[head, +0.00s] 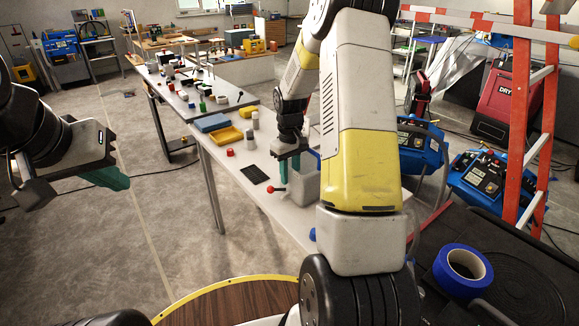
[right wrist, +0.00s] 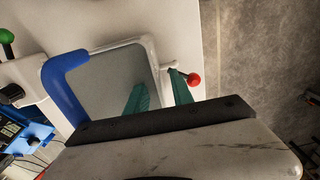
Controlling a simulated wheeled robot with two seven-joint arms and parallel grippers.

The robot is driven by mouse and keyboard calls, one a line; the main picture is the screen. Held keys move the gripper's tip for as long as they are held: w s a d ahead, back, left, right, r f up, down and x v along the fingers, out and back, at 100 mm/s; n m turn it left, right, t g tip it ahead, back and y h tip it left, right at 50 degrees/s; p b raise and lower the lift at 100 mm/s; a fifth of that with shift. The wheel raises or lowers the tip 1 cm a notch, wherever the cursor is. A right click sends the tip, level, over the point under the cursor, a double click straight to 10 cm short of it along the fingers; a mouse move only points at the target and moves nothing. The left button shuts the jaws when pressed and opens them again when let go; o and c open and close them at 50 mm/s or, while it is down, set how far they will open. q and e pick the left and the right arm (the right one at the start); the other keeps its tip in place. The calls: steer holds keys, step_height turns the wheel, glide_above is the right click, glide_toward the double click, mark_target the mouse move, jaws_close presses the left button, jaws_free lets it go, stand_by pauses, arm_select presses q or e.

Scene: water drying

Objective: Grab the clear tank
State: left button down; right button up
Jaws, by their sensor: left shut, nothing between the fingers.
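The clear tank (head: 298,190) stands on the white table below my right gripper (head: 289,163). In the right wrist view the tank (right wrist: 118,75) shows a pale rim, a grey inside and a blue handle (right wrist: 62,82) on its left. The green fingers of my right gripper (right wrist: 158,97) are apart, one over the tank's opening and one outside its wall, near a red-knobbed lever (right wrist: 193,80). Contact with the wall cannot be told. My left gripper (head: 116,180) is shut and empty over the floor at the left, far from the tank.
A red ladder (head: 522,110) and blue machines (head: 484,180) stand at the right. Blue tape (head: 463,271) lies at the front right.

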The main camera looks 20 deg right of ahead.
steer(key=shift+c, duration=0.5)
jaws_close()
steer(key=shift+w+r, duration=0.1)
stand_by(0.9)
